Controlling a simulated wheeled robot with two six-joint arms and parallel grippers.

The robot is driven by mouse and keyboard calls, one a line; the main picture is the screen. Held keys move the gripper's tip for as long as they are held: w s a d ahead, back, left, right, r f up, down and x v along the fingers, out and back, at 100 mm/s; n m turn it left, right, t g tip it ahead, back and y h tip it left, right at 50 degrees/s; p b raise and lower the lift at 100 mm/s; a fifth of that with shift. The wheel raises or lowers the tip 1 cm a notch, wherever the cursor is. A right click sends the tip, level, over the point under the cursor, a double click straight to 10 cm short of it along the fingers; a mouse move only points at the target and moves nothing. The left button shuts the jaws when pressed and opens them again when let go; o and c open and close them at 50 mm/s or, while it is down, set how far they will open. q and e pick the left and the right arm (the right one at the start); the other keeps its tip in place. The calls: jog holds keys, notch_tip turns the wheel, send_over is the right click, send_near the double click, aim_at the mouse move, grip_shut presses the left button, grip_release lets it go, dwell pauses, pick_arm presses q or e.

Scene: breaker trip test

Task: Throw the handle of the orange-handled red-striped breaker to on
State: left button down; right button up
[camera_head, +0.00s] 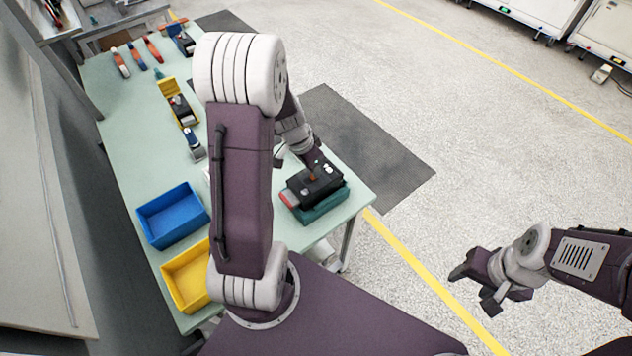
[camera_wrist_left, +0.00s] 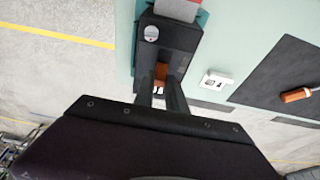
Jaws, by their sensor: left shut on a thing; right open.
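The black breaker (camera_head: 302,192) with a red stripe (camera_head: 288,199) sits on a teal block (camera_head: 325,206) at the near right corner of the bench. In the left wrist view the breaker (camera_wrist_left: 168,45) shows its red end (camera_wrist_left: 178,10), a round grey screw and the orange handle (camera_wrist_left: 161,72). My left gripper (camera_head: 313,173) is over the breaker, with its fingers (camera_wrist_left: 162,92) closed at the orange handle. The fingers partly hide the handle, so its exact throw position is hard to tell. My right gripper (camera_head: 478,283) is open and empty, off the bench over the floor.
A blue bin (camera_head: 172,217) and a yellow bin (camera_head: 188,277) stand along the bench's near left. Further back are a yellow holder (camera_head: 168,88), a blue-marked device (camera_head: 193,145) and several hand tools. A white tag (camera_wrist_left: 216,80) lies beside the breaker.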

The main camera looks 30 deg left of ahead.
aim_at(311, 179)
pick_arm(q)
jog(key=s+t+h+b, duration=0.1)
jog(key=t+b, duration=0.1)
jog(key=b, duration=0.8)
jog(key=s+a+f+t+h+b, duration=0.1)
jog(key=s+t+b, duration=0.1)
jog(key=b, duration=0.8)
jog(key=s+f+t+h+b, duration=0.1)
jog(key=t+b, duration=0.2)
jog(key=b, duration=0.7)
jog(key=shift+s+a+f+t, duration=0.15)
jog(key=shift+s+a+t, duration=0.1)
jog(key=shift+a+t, duration=0.15)
jog(key=shift+s+r+t+b, duration=0.15)
jog(key=shift+r+t+b, duration=0.2)
jog(key=shift+b, duration=0.8)
jog(key=c, duration=1.4)
grip_release()
jog(key=shift+f, duration=0.1)
jog(key=shift+o, duration=0.2)
jog(key=shift+a, duration=0.1)
jog(key=p+v, duration=0.1)
jog(key=v, duration=0.8)
jog(key=shift+p, duration=0.35)
jog(key=shift+a+f, duration=0.1)
